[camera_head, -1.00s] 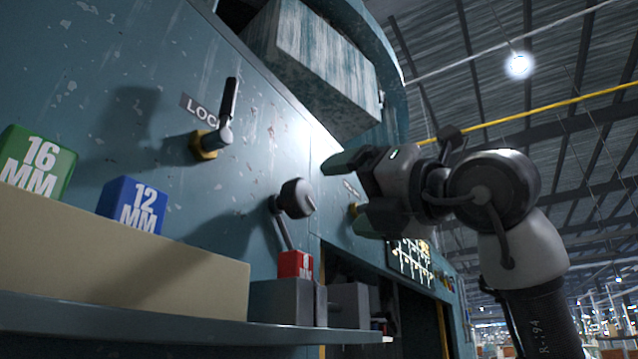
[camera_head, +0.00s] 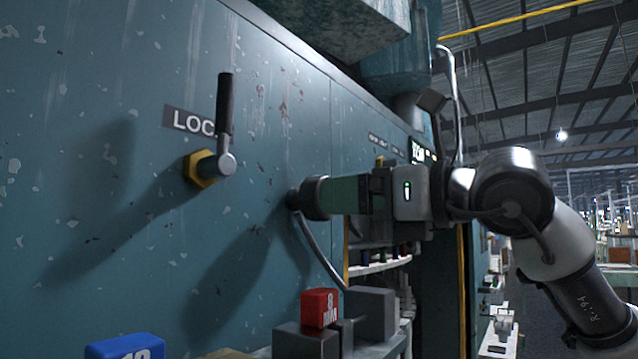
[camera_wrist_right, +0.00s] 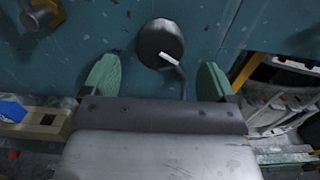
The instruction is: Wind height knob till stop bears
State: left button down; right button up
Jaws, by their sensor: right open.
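The dark round knob (camera_head: 315,198) stands out from the teal machine panel, with a thin curved rod running down from it. In the right wrist view the knob (camera_wrist_right: 158,44) shows a white pointer mark and lies centrally just beyond the two green fingertips. My right gripper (camera_head: 340,194) is open at the knob; in the wrist view (camera_wrist_right: 158,64) one finger stands on each side with visible gaps. In the head view the near finger lies close to the knob; contact cannot be told. A red block (camera_head: 319,307) sits below on grey metal blocks (camera_head: 370,312). My left gripper is not in view.
A black-handled lock lever (camera_head: 225,125) on a brass hex nut (camera_head: 198,168) sticks out left of the knob. A blue block (camera_head: 125,347) shows at the lower left.

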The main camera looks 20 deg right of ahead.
aim_at(306, 199)
jog(key=p+x, duration=0.1)
jog(key=x, duration=0.1)
jog(key=p+x, duration=0.1)
jog(key=x, duration=0.1)
jog(key=shift+w+a+r, duration=0.2)
jog(key=shift+a, duration=0.05)
jog(key=shift+w+a+f, duration=0.15)
jog(key=shift+w+a, duration=0.2)
jog(key=shift+w, duration=0.15)
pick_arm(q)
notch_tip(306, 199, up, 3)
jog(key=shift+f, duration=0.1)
